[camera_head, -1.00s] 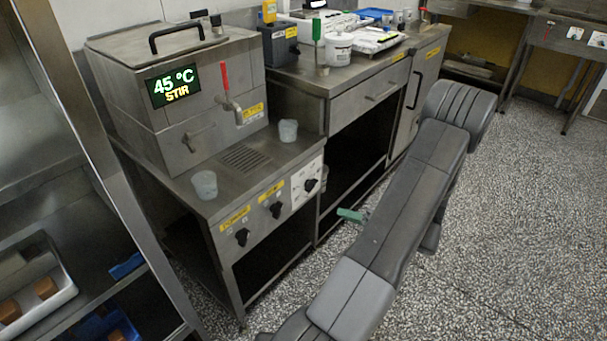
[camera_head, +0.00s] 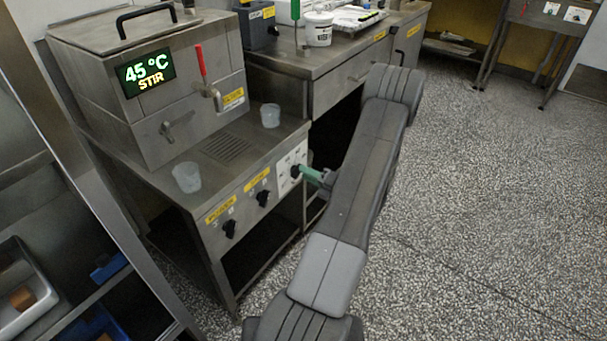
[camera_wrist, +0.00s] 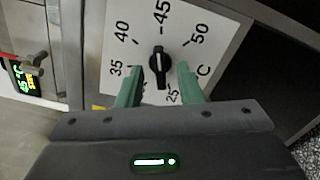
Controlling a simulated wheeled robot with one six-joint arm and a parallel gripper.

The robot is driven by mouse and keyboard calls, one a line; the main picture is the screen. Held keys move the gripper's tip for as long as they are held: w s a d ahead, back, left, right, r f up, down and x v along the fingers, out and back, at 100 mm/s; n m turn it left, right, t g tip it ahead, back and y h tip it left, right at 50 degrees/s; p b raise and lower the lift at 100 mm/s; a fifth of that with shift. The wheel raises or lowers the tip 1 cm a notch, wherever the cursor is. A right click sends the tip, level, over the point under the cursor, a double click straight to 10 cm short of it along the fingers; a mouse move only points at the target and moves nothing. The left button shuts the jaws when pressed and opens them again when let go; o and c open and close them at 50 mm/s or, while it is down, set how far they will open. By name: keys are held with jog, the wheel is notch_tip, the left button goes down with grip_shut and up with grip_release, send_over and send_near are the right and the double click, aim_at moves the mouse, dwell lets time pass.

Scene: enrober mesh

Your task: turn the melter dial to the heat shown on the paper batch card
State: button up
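The steel melter (camera_head: 150,90) stands on a low bench; its display reads 45 °C STIR. The melter dial is a black knob (camera_wrist: 159,66) on a white plate (camera_wrist: 145,20) marked 35, 40, 45, 50 and C, with 25 low down, partly covered. The knob stands roughly upright, in line with 45 at the top; I cannot tell surely which end points. My gripper (camera_wrist: 158,84) is open, green fingers either side of the knob with gaps. In the head view, my gripper (camera_head: 307,173) is at the white plate (camera_head: 291,166). I cannot make out a readable batch card.
Two other black knobs (camera_head: 229,228) (camera_head: 262,197) with yellow labels sit left on the same panel. Two cups (camera_head: 187,177) (camera_head: 270,115) stand on the bench top. A rack (camera_head: 95,215) is at left. The floor at right is clear.

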jog(key=shift+x, duration=1.05)
grip_shut()
